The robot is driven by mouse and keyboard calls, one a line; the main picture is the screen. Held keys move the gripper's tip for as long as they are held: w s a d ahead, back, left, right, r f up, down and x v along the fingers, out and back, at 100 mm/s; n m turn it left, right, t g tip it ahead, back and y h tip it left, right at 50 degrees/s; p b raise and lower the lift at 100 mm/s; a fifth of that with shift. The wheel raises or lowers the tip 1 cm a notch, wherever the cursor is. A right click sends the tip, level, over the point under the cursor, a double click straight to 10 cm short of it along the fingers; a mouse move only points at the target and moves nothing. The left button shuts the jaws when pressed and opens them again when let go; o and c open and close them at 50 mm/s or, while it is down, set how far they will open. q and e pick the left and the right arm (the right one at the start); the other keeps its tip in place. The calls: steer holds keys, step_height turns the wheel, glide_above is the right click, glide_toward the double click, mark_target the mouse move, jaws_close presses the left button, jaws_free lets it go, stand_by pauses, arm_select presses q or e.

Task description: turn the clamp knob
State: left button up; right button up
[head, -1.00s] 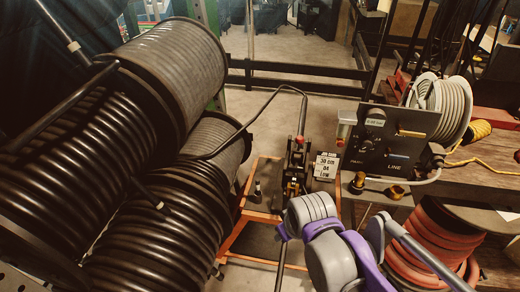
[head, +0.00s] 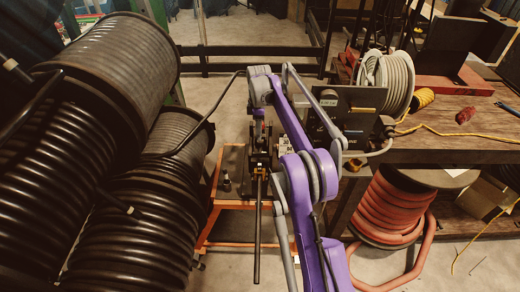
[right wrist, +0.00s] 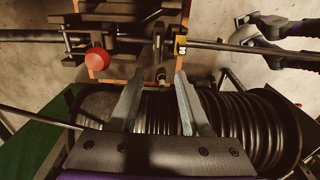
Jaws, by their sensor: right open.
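The crimper (head: 260,158) stands on an orange-framed cart, with a long dark lever (head: 257,240) reaching towards me. In the right wrist view a round red knob (right wrist: 97,60) shows at the upper left, beside dark machine parts; I take it to be the clamp knob. My right gripper (right wrist: 157,100) is open and empty, its two grey fingers apart. The knob lies outside the fingers, up and left of them, with a visible gap in the picture. In the head view my right arm covers the crimper's upper part, so the knob is not clear there. My left gripper is not in view.
The orange cart (head: 210,228) is below. A dark panel (head: 350,115) and a wooden bench (head: 450,152) stand right. A red hose coil (head: 385,210) sits below.

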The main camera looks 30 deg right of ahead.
mark_target(260, 153)
steer(key=f, duration=1.1)
steer(key=shift+w+d+f+b, duration=0.2)
steer(key=shift+d+b, duration=0.05)
steer(key=shift+b, duration=0.05)
jaws_close()
